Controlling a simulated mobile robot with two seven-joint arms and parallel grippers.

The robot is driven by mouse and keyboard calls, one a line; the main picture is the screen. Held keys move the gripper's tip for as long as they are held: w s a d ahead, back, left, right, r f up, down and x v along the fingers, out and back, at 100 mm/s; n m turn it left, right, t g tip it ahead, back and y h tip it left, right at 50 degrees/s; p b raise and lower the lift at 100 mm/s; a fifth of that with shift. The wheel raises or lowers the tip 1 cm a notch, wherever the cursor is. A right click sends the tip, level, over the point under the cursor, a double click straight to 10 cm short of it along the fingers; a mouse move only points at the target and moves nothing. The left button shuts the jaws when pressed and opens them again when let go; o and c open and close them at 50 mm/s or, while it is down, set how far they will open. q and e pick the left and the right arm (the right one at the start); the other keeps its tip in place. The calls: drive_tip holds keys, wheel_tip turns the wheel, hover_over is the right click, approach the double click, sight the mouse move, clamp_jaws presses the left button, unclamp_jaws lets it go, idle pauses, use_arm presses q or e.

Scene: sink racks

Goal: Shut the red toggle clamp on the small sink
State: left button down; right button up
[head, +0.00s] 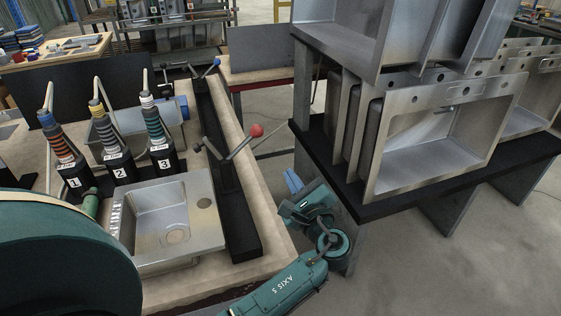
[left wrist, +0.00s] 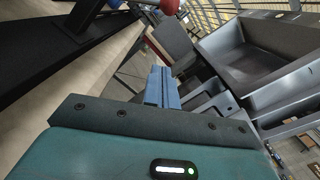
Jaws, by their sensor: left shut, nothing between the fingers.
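The small sink (head: 150,250) lies on the worktop, with its basin facing up. The red toggle clamp (head: 243,143) stands on the black rail beyond the sink's right side. Its red-knobbed lever tilts up to the right and its other bar, with a dark tip, points up to the left, so the two form a V. The bar is clear of the sink. My left gripper (head: 293,182) is right of the worktop's edge, below and right of the red knob, and apart from it. Its blue fingers (left wrist: 162,88) are together and empty. The red knob (left wrist: 168,5) shows at the top of the left wrist view. My right gripper is out of view.
A dark rack (head: 450,189) with several steel sinks stands close to the right of my left gripper. Three numbered tools (head: 115,160) stand behind the sink. Open floor shows at lower right.

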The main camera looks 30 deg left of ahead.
use_arm(q)
drive_tip(key=w+a+r+p, duration=0.2)
drive_tip(key=w+a+r, duration=0.1)
drive_tip(key=a, duration=0.6)
drive_tip(key=shift+w+r, duration=0.25)
drive_tip(key=shift+w, duration=0.3)
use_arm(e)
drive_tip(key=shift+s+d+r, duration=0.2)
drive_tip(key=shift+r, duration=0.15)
use_arm(q)
drive_tip(key=shift+r, duration=0.1)
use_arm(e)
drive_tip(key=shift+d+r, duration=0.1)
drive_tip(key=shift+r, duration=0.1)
